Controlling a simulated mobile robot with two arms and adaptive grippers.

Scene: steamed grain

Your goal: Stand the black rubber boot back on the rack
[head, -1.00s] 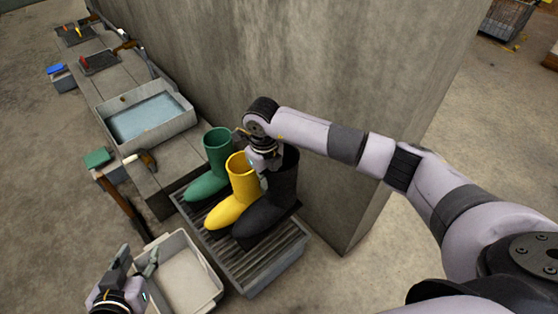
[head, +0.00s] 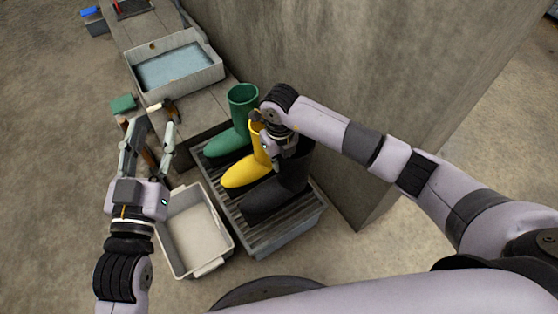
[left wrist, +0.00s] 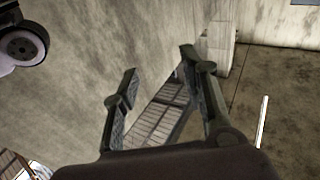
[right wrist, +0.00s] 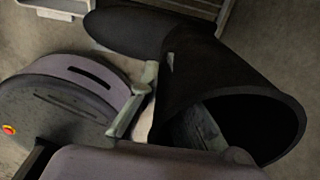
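The black rubber boot (head: 282,188) is upright over the right end of the slatted rack (head: 292,228), toe toward lower left. I cannot tell whether its sole touches the slats. My right gripper (head: 277,150) is at the boot's top. In the right wrist view the boot (right wrist: 205,75) has one finger outside its shaft and the other inside its opening, pinching the wall. The rack's edge (right wrist: 224,16) shows there too. My left gripper (head: 150,128) is open and empty, left of the rack; its spread fingers show in the left wrist view (left wrist: 160,92).
A yellow boot (head: 245,170) and a green boot (head: 230,142) stand on the rack left of the black one. A grey tub (head: 195,232) sits left of the rack. A concrete wall (head: 350,70) rises behind. A water basin (head: 175,68) is at the back left.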

